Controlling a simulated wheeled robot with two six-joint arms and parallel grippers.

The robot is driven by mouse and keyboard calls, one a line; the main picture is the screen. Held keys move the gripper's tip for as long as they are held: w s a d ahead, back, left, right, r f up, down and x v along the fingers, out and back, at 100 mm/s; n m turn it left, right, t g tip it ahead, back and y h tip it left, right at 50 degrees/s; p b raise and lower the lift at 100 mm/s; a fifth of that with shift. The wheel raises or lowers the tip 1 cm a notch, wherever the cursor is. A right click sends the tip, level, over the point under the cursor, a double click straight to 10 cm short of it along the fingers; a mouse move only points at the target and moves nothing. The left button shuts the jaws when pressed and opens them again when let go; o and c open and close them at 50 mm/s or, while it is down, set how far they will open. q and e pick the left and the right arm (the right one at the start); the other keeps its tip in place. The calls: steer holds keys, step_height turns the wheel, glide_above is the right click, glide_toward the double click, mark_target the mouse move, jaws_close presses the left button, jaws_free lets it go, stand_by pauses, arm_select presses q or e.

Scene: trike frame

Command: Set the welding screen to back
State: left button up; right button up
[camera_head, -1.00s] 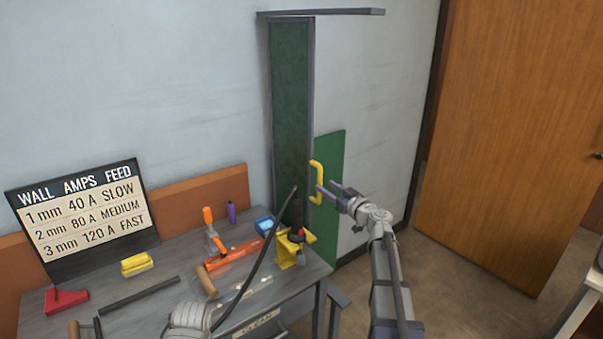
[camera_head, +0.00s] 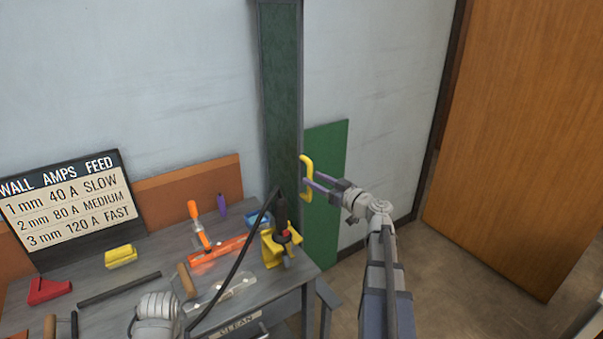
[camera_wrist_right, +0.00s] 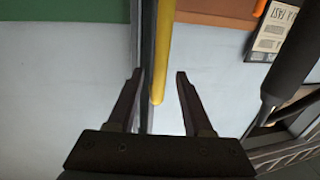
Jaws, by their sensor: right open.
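The welding screen (camera_head: 279,90) is a tall, narrow dark green panel in a grey frame, standing at the back right of the bench. A yellow handle (camera_head: 307,174) is on its right edge. My right gripper (camera_head: 307,187) is open at the handle's lower part in the head view. In the right wrist view the handle (camera_wrist_right: 163,50) runs down between the two open fingers (camera_wrist_right: 160,75), which do not close on it. The screen's grey edge (camera_wrist_right: 148,50) is just left of the handle there. My left gripper does not clearly show.
The bench (camera_head: 150,254) holds a yellow stand (camera_head: 272,247) with a black torch and cable, orange clamps, a yellow block (camera_head: 121,256) and a red piece (camera_head: 48,290). An amps sign (camera_head: 70,203) stands behind. A green panel (camera_head: 325,190) is on the wall behind the handle. A wooden door (camera_head: 510,130) is at right.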

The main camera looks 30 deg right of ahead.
mark_target(302, 174)
steer(key=x, duration=0.5)
steer(key=shift+w, duration=0.4)
steer(key=c, duration=0.7)
steer(key=shift+a, duration=0.1)
jaws_close()
steer(key=shift+a, duration=0.15)
